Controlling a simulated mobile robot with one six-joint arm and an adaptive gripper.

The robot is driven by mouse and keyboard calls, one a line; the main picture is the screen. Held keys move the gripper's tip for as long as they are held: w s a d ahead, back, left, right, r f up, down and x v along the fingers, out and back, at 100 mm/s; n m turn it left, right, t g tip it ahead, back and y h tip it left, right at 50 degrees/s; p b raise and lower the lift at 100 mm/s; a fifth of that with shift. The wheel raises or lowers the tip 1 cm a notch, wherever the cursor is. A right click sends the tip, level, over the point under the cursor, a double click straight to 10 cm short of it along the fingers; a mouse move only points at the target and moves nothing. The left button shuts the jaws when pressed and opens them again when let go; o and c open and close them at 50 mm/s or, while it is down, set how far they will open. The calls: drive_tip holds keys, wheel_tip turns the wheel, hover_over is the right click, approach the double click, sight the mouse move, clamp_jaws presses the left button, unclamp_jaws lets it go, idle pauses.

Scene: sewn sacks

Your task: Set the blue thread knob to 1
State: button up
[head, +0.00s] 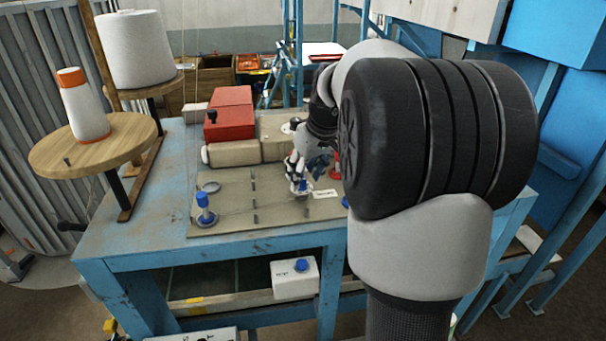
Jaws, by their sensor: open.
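A blue-topped knob (303,187) stands on the grey plate (235,222) of the blue table, close to a small white label (325,194) too small to read. My gripper (296,172) is right at this knob, pointing down and open; I cannot tell whether it touches the knob. Another blue knob (204,201) stands on a post near the plate's left front. Part of a further blue piece (345,202) shows beside my arm, which hides the plate's right side. Which knob is the thread knob, and any dial marks, I cannot make out.
A red block and beige machine body (234,153) stand behind the plate. Thread cones, one white (134,48) and one orange-topped (82,105), stand on wooden discs at left. A white box with a blue button (301,265) hangs under the front edge. The table's left front is clear.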

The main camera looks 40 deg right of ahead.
drive_tip(key=shift+w+f, duration=0.25)
drive_tip(key=shift+f, duration=0.45)
drive_tip(key=shift+c, duration=0.2)
clamp_jaws()
